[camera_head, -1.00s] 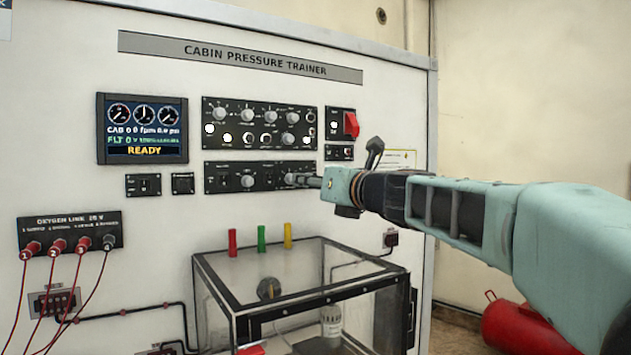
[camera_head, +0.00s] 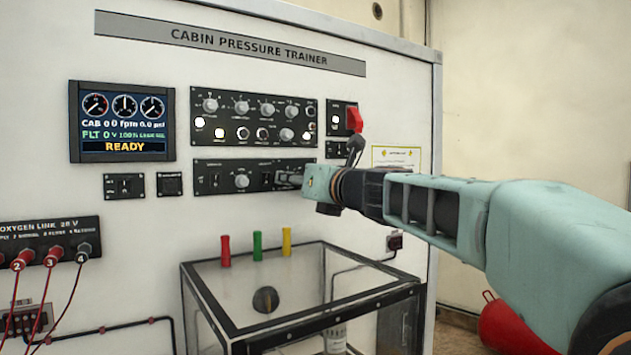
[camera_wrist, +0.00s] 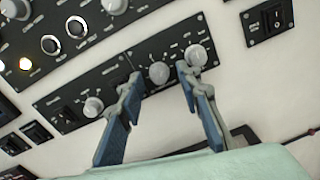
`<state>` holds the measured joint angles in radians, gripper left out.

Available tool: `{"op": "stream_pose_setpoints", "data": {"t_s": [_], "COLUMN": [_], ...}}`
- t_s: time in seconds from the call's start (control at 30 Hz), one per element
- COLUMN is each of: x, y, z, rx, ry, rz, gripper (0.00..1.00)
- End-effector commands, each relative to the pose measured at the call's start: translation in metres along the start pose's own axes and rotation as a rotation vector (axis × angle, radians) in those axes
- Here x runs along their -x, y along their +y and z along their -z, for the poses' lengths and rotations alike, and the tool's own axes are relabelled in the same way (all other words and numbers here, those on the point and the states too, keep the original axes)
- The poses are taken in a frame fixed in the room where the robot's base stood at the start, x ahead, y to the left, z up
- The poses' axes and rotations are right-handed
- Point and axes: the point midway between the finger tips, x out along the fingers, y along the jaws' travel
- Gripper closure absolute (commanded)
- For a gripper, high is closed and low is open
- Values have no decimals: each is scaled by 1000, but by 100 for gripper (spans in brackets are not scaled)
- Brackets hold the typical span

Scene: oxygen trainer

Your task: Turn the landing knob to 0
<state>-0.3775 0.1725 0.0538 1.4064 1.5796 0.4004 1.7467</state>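The lower black control panel (camera_head: 224,178) is on the trainer's white front, and its labels are too small to read. In the wrist view it carries three grey knobs: a left one (camera_wrist: 93,107), a middle one (camera_wrist: 158,73) and a right one (camera_wrist: 195,55). I cannot tell by label which is the landing knob. My gripper (camera_wrist: 158,76) is open, its blue-grey fingers on either side of the middle knob; the right fingertip is close to the right knob. Contact cannot be told. In the head view my gripper (camera_head: 288,180) reaches the panel's right part and hides knobs there.
The upper knob panel (camera_head: 253,117) is just above, with a red switch cover (camera_head: 354,119) to its right. A display (camera_head: 122,121) reading READY is at left. Below stands a clear box (camera_head: 300,285) with red, green and yellow pegs behind it. The wall between is clear.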

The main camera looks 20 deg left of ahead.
Motion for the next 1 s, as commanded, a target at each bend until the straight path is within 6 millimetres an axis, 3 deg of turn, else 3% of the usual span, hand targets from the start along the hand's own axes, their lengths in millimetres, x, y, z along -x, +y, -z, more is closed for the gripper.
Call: {"op": "stream_pose_setpoints", "data": {"t_s": [0.13, 0.43, 0.77, 1.0], "x": [0, 0, 0, 0], "y": [0, 0, 0, -1], "z": [0, 0, 1, 2], "rx": [0, 0, 26, 147], "ry": [0, 0, -1, -6], "rz": [0, 0, 0, -1], "gripper": [69, 100, 100, 100]}}
